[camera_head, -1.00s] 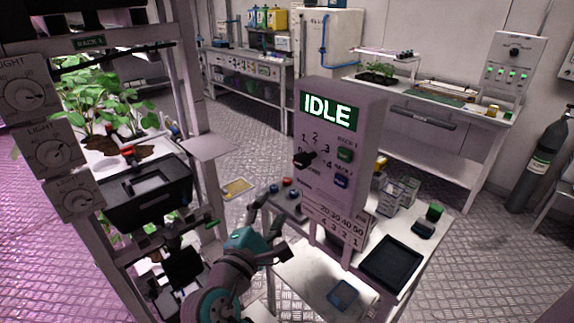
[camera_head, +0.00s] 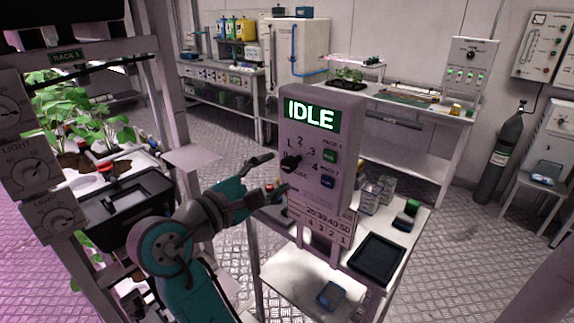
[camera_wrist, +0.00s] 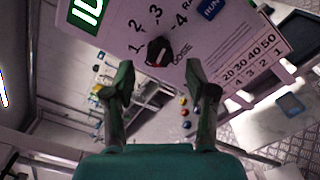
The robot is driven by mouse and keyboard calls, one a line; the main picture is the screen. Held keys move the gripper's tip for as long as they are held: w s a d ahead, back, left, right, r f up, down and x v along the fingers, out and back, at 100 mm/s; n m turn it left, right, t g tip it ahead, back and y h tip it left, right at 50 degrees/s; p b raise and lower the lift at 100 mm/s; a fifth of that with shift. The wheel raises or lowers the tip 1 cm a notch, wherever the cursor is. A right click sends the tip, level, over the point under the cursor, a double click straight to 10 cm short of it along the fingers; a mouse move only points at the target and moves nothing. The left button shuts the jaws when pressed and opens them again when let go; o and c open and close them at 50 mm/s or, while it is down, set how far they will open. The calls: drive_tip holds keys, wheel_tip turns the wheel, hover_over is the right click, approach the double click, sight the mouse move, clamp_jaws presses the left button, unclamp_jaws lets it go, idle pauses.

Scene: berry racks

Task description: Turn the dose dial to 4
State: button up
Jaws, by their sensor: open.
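The dose dial (camera_head: 291,163) is a black knob on the front of a grey control box (camera_head: 345,130). The numbers 1 to 4 stand in an arc around it. In the wrist view the dial (camera_wrist: 158,51) shows a red mark; which number it points to is unclear. The box's green display (camera_head: 312,115) reads IDLE. My gripper (camera_head: 276,173) is open and empty, just left of and in front of the dial. In the wrist view my gripper's fingers (camera_wrist: 161,84) are spread apart below the dial and do not touch it.
A green button (camera_head: 330,156) and a blue button (camera_head: 327,182) sit right of the dial. A black tray (camera_head: 376,259) is on the bench below. A plant rack with a black bin (camera_head: 120,213) stands close on the left.

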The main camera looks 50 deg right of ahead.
sight(284, 167)
drive_tip(key=shift+w+d, duration=0.1)
drive_tip(key=shift+d, duration=2.55)
clamp_jaws()
